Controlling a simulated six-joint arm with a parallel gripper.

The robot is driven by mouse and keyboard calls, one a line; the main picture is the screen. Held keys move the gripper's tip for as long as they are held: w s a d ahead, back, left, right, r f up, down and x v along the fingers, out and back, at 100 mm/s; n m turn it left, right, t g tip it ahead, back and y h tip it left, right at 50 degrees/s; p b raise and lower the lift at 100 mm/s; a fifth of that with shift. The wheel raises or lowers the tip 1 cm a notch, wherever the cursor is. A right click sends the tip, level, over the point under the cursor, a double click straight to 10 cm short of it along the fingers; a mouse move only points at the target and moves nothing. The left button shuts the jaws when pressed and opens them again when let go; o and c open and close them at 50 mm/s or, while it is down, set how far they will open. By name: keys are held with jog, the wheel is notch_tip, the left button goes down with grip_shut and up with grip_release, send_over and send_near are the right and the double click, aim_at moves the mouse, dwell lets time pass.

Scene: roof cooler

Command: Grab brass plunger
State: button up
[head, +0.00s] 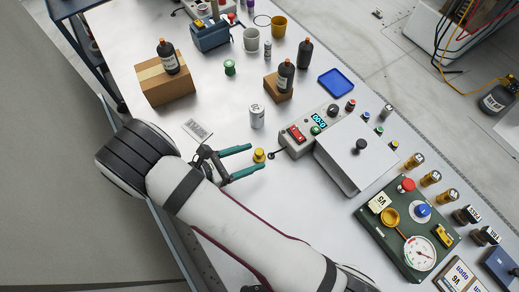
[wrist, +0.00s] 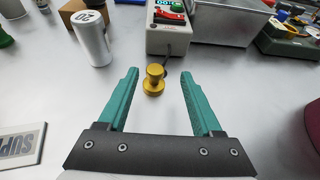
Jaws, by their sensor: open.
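The brass plunger (head: 259,155) is a small gold-coloured piece with a knob, standing on the metal table in the head view. In the wrist view the brass plunger (wrist: 154,80) sits just beyond and between the fingertips, a little left of the middle of the gap. My gripper (head: 250,162) has its two teal fingers spread. In the wrist view my gripper (wrist: 160,76) is open and empty, with the fingers on either side of the plunger's line and apart from it.
A grey box with a display (head: 302,133) stands just behind the plunger, with a dark cable near it. A white can (head: 257,116) stands to the back left in the wrist view. A label plate (head: 197,130) lies left of the gripper. A metal bin (head: 352,150) is at the right.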

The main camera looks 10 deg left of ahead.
aim_at(268, 154)
jog(key=x, duration=0.7)
jog(key=shift+w+a+f, duration=0.15)
jog(key=shift+a, duration=0.05)
grip_shut()
